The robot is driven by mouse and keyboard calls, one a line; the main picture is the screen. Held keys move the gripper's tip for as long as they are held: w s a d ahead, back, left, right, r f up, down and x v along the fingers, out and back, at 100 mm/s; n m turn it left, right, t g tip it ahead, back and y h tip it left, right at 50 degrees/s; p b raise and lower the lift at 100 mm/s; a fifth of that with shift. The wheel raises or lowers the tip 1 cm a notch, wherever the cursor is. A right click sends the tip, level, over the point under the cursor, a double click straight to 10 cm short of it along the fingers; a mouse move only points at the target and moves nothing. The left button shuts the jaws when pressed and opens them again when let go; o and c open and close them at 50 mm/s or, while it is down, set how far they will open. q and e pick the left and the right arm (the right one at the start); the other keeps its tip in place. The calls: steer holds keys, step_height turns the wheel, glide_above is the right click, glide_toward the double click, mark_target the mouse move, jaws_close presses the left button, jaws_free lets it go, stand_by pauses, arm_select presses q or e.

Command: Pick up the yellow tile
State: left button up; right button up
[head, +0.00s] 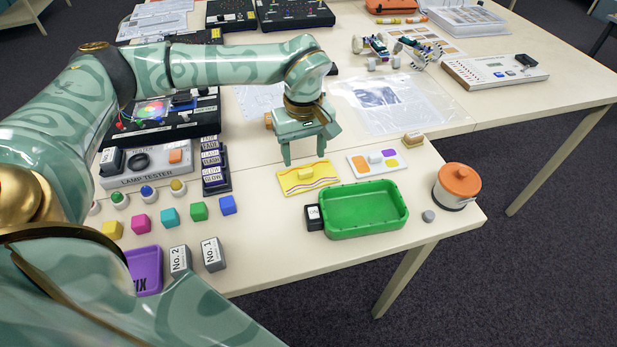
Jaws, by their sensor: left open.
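The yellow tile (291,183) lies flat on the near table. The exact gap between fingertips and knob cannot be told from this one view. My right gripper is not in view.
A green tray (365,208) stands right of and in front of the tile, with a small black-and-white block (314,217) at its left. A white tile with coloured shapes (364,170) lies close right. An orange-lidded pot (457,185) stands near the table corner. Coloured cubes (169,217) sit left.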

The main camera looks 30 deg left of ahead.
mark_target(305, 170)
arm_select(q)
steer(key=f, duration=0.2)
steer(key=f+b, duration=0.1)
steer(key=f, duration=0.2)
steer(key=shift+w+f+b, duration=0.2)
steer(key=shift+f+b, duration=0.05)
steer(key=shift+b, duration=0.05)
steer(key=shift+r, duration=0.1)
steer(key=shift+c, duration=0.6)
steer(key=c, duration=0.9)
steer(key=shift+c, duration=0.3)
steer(key=shift+r, duration=0.1)
